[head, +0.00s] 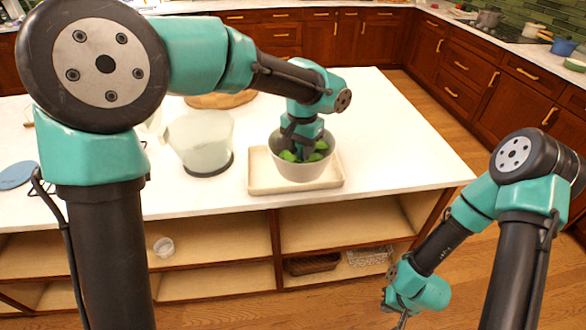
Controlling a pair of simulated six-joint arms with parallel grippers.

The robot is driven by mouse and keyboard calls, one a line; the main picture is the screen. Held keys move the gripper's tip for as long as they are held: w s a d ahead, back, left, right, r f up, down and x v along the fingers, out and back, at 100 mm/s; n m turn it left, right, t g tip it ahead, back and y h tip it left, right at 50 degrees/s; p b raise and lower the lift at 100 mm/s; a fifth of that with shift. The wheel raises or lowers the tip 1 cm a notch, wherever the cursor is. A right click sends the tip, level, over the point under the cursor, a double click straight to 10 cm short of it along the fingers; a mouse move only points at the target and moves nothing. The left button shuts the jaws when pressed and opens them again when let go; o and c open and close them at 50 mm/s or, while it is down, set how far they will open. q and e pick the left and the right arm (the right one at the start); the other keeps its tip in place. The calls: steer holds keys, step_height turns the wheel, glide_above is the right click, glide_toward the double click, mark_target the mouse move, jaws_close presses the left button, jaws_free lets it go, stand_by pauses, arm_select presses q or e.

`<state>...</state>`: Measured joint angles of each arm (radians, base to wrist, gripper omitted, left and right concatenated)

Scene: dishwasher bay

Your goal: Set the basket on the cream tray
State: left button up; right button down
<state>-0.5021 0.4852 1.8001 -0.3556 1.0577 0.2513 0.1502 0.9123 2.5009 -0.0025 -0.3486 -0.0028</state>
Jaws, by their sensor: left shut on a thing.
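The basket, a pale grey round container (300,172) with green pieces (291,156) in it, is upright over the cream tray (258,183). It appears to rest on the tray, though a small gap underneath cannot be ruled out. My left gripper (300,150) reaches down into the basket from above and is shut on it. Its fingertips are hidden by the basket's wall and the green pieces. My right gripper (402,321) hangs low at the bottom edge, in front of the counter and far from the basket. Its fingers are too small and cut off to judge.
A translucent pitcher-like vessel (201,140) stands close left of the tray. A round wooden board (222,100) lies behind it, and a blue item (16,175) is at far left. The white counter (400,150) is clear to the right. Shelves below hold a brown basket (312,264).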

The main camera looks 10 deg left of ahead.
mark_target(293, 177)
arm_select(q)
steer(key=m, duration=0.1)
steer(key=s+f+m, duration=0.1)
steer(key=m, duration=0.3)
steer(key=shift+s+a+f, duration=0.15)
steer(key=shift+f, duration=0.2)
steer(key=m, duration=0.2)
steer(key=s+f+m, duration=0.1)
steer(key=m, duration=0.1)
steer(key=shift+a+f, duration=0.15)
steer(key=m, duration=0.2)
steer(key=s+f+m, duration=0.1)
steer(key=m, duration=0.1)
steer(key=shift+s+a+f, duration=0.1)
steer(key=shift+a, duration=0.05)
steer(key=m, duration=0.2)
steer(key=s+f+m, duration=0.1)
steer(key=m, duration=0.2)
steer(key=shift+s+a+f+m, duration=0.15)
steer(key=shift+s+f+m, duration=0.1)
steer(key=shift+m, duration=0.05)
steer(key=w+a+f, duration=0.1)
steer(key=w+a, duration=0.1)
steer(key=w, duration=1.3)
steer(key=shift+a+f, duration=0.25)
steer(key=shift+a, duration=0.05)
steer(key=shift+w, duration=0.1)
